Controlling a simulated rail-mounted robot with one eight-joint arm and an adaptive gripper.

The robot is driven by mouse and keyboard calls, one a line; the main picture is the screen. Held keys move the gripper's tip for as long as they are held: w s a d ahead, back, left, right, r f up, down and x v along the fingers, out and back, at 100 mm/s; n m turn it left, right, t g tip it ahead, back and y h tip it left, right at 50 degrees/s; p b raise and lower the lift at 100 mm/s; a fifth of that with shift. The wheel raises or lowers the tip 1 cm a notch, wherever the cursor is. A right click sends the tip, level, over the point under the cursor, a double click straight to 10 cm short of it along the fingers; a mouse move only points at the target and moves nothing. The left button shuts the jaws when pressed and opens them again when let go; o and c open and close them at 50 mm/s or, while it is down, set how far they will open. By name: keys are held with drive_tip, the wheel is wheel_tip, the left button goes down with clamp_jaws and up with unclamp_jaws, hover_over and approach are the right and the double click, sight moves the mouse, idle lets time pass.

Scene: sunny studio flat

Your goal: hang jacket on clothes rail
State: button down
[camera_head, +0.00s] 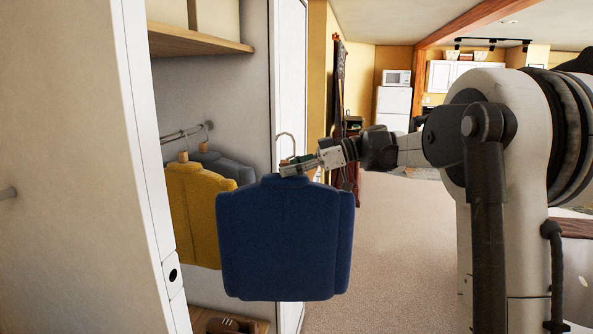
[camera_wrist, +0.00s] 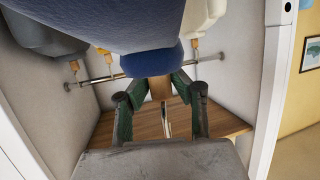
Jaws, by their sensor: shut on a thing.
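The blue jacket (camera_head: 285,245) hangs upright from my gripper (camera_head: 297,168) in the head view, in front of the open wardrobe. Its hanger's thin hook (camera_head: 287,137) stands up above the jaws. In the wrist view the blue jacket (camera_wrist: 110,22) fills the top, and my gripper (camera_wrist: 160,86) is shut on the wooden hanger neck just by its collar. The clothes rail (camera_head: 185,133) is inside the wardrobe, to the left of the held jacket. The rail also shows in the wrist view (camera_wrist: 98,80). The hook looks apart from the rail.
A yellow jacket (camera_head: 193,210) and a grey jacket (camera_head: 226,167) hang on the rail. A cream garment (camera_wrist: 203,14) shows in the wrist view. A wooden shelf (camera_head: 195,42) is above the rail. The wardrobe's white side panel (camera_head: 288,75) stands behind the hook.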

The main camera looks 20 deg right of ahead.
drive_tip(key=w+a+m+t, duration=0.1)
drive_tip(key=w+a, duration=0.4)
drive_tip(key=a, duration=0.3)
drive_tip(key=w+a+m+t+h, duration=0.1)
drive_tip(key=w+a, duration=0.3)
drive_tip(key=a, duration=0.4)
drive_tip(key=shift+w+m+t+h+b, duration=0.3)
drive_tip(key=shift+w+m+t+b, duration=0.15)
drive_tip(key=shift+t, duration=0.35)
idle(0.3)
drive_tip(key=shift+s, duration=0.1)
